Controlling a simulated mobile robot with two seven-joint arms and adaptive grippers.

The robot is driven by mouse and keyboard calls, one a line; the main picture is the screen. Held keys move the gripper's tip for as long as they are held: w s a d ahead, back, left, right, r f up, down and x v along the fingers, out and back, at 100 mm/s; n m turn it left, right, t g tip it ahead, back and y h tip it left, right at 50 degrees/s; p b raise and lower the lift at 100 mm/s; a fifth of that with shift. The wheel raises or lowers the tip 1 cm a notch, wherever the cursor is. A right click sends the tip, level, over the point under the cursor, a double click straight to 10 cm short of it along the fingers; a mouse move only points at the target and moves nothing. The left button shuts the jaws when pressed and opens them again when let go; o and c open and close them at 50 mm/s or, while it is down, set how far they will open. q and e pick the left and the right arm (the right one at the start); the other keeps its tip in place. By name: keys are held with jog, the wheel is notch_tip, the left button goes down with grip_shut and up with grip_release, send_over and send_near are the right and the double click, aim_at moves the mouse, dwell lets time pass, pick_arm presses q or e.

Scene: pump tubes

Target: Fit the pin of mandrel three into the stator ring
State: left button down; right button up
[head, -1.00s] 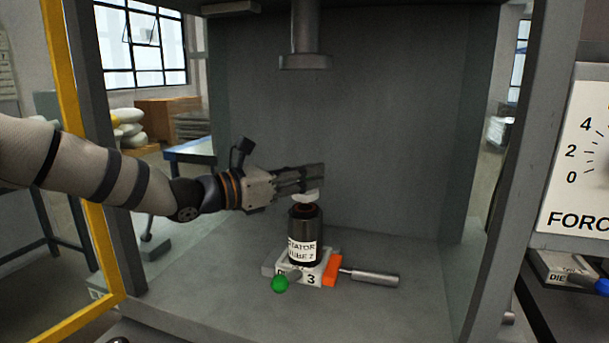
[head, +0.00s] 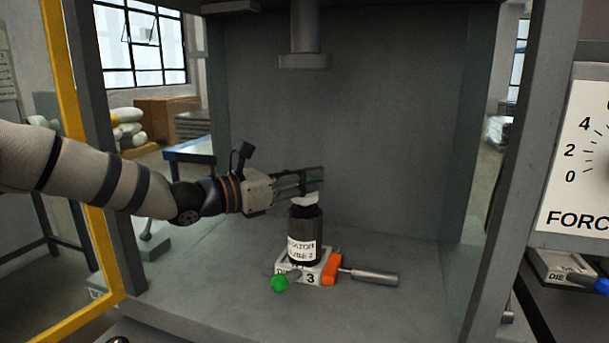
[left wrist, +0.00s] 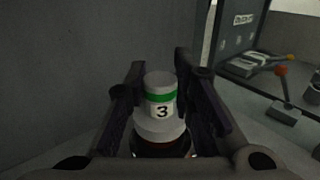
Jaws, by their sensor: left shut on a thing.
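Mandrel three (left wrist: 160,113) is a pale, stepped cylinder with a green band and a "3" label. My left gripper (head: 318,182) is shut on it, with one finger on each side in the left wrist view. In the head view the mandrel's white lower part (head: 306,200) shows below the fingers, right at the mouth of the black stator tube (head: 305,228). A reddish ring (left wrist: 166,150) shows at the tube's top, under the mandrel. The pin is hidden, so I cannot tell how deep it sits. The tube stands upright on the die marked 3 (head: 312,279).
An orange block (head: 331,269) and a grey handle (head: 373,278) stick out right of the die; a green knob (head: 280,283) is at front left. The press ram (head: 304,62) hangs above. Frame posts stand at both sides. The press floor at right is clear.

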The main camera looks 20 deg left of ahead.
pick_arm(q)
jog(key=shift+f, duration=0.6)
jog(key=c, duration=1.3)
grip_release()
jog(key=shift+f, duration=0.15)
notch_tip(320, 180, up, 10)
jog(key=shift+r, duration=0.1)
